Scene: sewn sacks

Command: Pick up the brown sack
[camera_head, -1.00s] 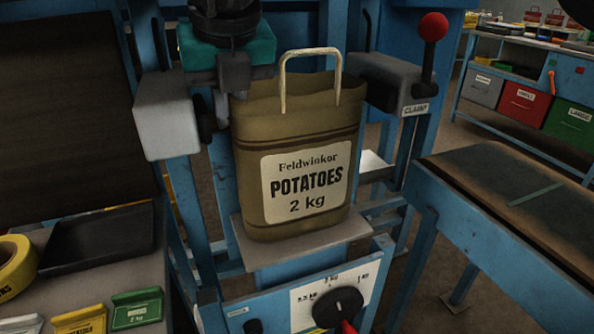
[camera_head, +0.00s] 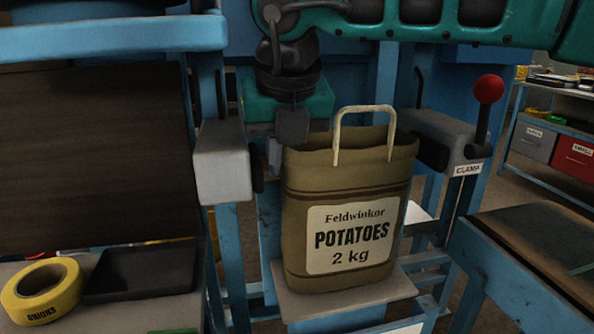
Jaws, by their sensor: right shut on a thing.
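The brown sack (camera_head: 346,255), labelled "Feldwinkor POTATOES 2 kg", stands upright with its base on a small grey platform (camera_head: 395,293). Its top is open, and a pale loop handle (camera_head: 365,112) stands up from the rim. My right gripper (camera_head: 276,155) reaches down at the sack's upper left edge, below my teal arm, which comes in from the right along the top. It is shut on the sack's left rim; the fingertips are small and dark, so the exact hold is hard to see. My left gripper is not in view.
Grey clamp blocks flank the sack, left (camera_head: 222,162) and right (camera_head: 428,140); the right one has a red-knobbed lever (camera_head: 489,90). Yellow tape (camera_head: 40,292) and a black tray (camera_head: 143,271) lie on the left bench. A dark-topped table (camera_head: 535,240) stands at right.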

